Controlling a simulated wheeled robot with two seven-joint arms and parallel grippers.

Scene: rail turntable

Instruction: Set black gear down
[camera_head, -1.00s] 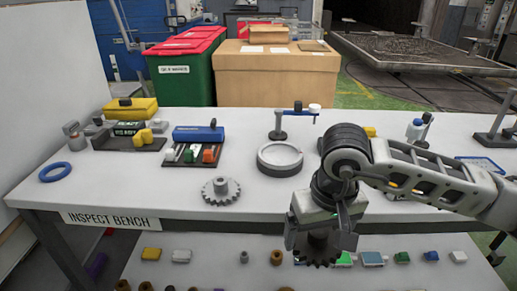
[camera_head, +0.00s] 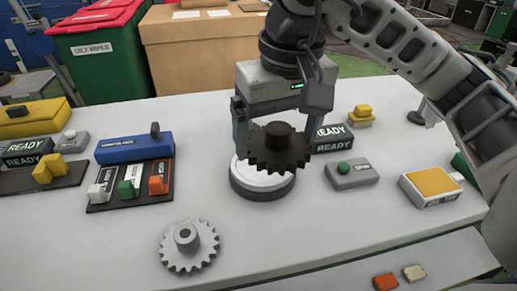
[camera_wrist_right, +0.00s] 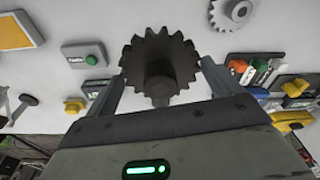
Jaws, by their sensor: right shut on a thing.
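My right gripper (camera_head: 277,140) comes down from the top of the head view, its two fingers closed on the black gear (camera_head: 280,157). The gear is toothed with a round hub on top. It is held over a round pale turntable (camera_head: 262,190) with a grey rim and hides part of it. I cannot tell from the head view how large the gap below the gear is. In the wrist view the black gear (camera_wrist_right: 160,62) sits between the fingers. A grey gear (camera_head: 188,245) lies on the bench to the front left. My left gripper is not in view.
Left of the turntable are a blue box (camera_head: 135,148) and a black tray with coloured blocks (camera_head: 130,188). On the right are a grey box with a green button (camera_head: 352,173) and a yellow-topped box (camera_head: 432,187). Bench space in front of the turntable is clear.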

